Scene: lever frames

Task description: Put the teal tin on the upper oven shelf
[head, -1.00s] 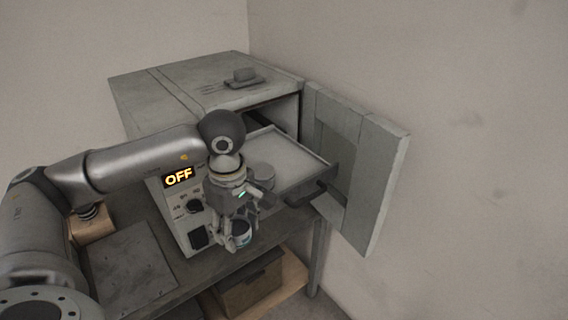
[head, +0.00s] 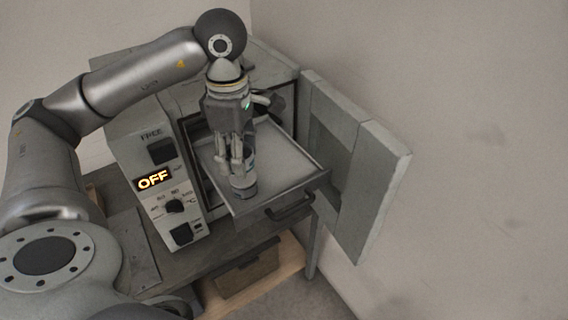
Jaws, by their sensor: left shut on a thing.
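My left gripper (head: 238,160) is shut on the teal tin (head: 251,157) and holds it over the pulled-out oven shelf (head: 293,163). The fingers hide most of the tin; a dark bluish side shows beside them. I cannot tell whether the tin touches the shelf. A pale grey round tin (head: 243,189) stands on the shelf near its front left corner, just below the fingers in the picture. My right gripper is not in view.
The oven door (head: 350,165) stands open on the right. The control panel (head: 165,180) reads OFF. A dark handle (head: 290,206) juts from the shelf front. The shelf's right part is bare. A box (head: 247,273) sits under the table.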

